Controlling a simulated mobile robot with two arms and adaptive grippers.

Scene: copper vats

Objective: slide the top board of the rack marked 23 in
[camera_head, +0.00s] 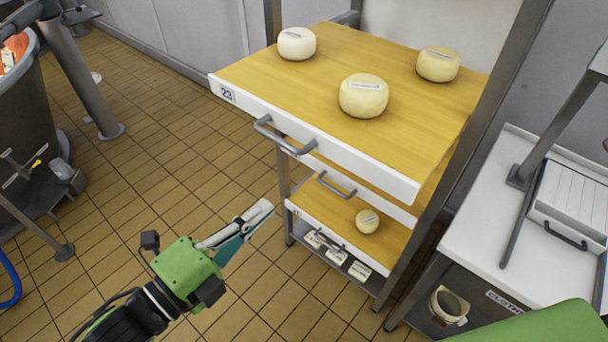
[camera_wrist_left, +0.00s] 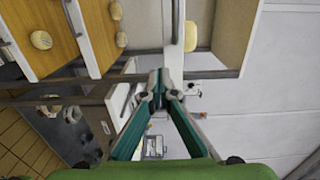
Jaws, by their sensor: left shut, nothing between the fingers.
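The rack (camera_head: 282,190) has a wooden top board (camera_head: 300,85) whose white front edge bears the label 23 (camera_head: 227,94). This board sticks out toward me, past the boards below it. A grey bar handle (camera_head: 285,138) is on its front edge. Three round cheeses (camera_head: 363,95) sit on it. My left gripper (camera_head: 266,207) is shut and empty, low and in front of the rack, apart from the handle. Its closed fingers (camera_wrist_left: 158,78) also show in the left wrist view, with rack boards at the left. My right gripper is out of view.
Below are another board with a handle (camera_head: 337,186) and a lower board with a small cheese (camera_head: 367,221). A white-topped counter (camera_head: 500,235) stands close at the right. A vat (camera_head: 25,110) is at the far left. Tiled floor (camera_head: 170,150) lies open between.

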